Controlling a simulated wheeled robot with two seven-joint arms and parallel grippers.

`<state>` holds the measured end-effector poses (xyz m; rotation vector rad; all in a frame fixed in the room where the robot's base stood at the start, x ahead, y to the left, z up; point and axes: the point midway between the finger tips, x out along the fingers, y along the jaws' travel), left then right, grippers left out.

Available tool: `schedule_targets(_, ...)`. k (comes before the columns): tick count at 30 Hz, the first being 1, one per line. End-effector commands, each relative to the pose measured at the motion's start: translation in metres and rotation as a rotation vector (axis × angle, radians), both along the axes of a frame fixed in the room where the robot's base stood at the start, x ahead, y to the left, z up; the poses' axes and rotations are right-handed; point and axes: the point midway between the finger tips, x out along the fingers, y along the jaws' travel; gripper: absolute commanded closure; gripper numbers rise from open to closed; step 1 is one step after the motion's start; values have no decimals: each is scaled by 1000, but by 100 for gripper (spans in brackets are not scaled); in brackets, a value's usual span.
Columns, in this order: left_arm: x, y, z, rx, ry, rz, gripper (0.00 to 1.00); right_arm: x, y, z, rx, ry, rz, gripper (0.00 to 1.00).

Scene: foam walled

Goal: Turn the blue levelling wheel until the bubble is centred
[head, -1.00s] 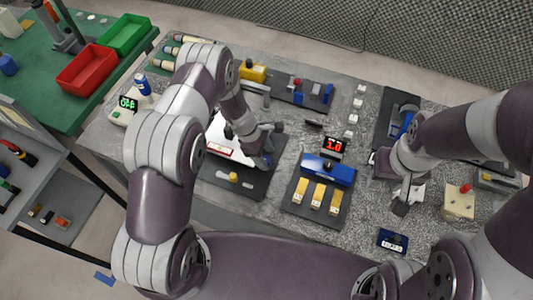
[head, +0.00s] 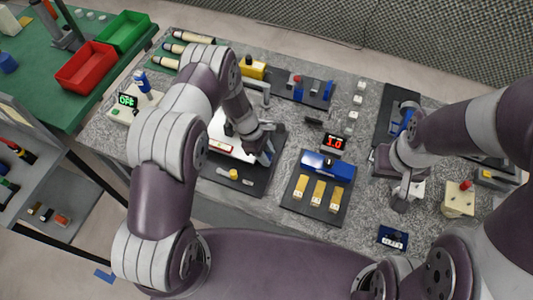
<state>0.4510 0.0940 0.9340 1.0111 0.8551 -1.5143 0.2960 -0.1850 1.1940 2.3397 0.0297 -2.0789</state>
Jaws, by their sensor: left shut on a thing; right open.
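My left gripper (head: 264,155) reaches down over the right front part of a white plate (head: 222,133) on a dark base (head: 235,182). It is shut on a small blue part, the blue levelling wheel (head: 267,159), which is mostly hidden by the fingers. A narrow level vial with red marking (head: 220,147) lies on the white plate; the bubble is too small to make out. A small yellow knob (head: 233,174) sits at the front of the base. My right gripper (head: 403,196) is open over the right side of the table, apart from the levelling device.
A dark board with a blue block (head: 328,166) and yellow blocks (head: 318,192) stands right of the device, with a red display (head: 333,143) behind it. A cream box with a red button (head: 459,199) and a small blue display (head: 392,238) are near my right gripper.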

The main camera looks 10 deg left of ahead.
Motion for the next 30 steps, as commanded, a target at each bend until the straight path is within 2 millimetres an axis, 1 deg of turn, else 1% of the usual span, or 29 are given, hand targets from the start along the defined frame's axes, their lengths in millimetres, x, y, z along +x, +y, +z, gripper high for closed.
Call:
schedule_targets(1,2,1,-2,2,-5,-24,96,0,0,-5,0,0,0,57)
schedule_targets(15,3,1,-2,1,-6,-335,96,0,0,-31,0,0,0,57)
schedule_targets(21,4,1,-1,2,-6,-417,96,0,0,-36,0,0,0,57)
schedule_targets(30,3,1,1,2,-5,-460,96,0,0,-39,0,0,0,57)
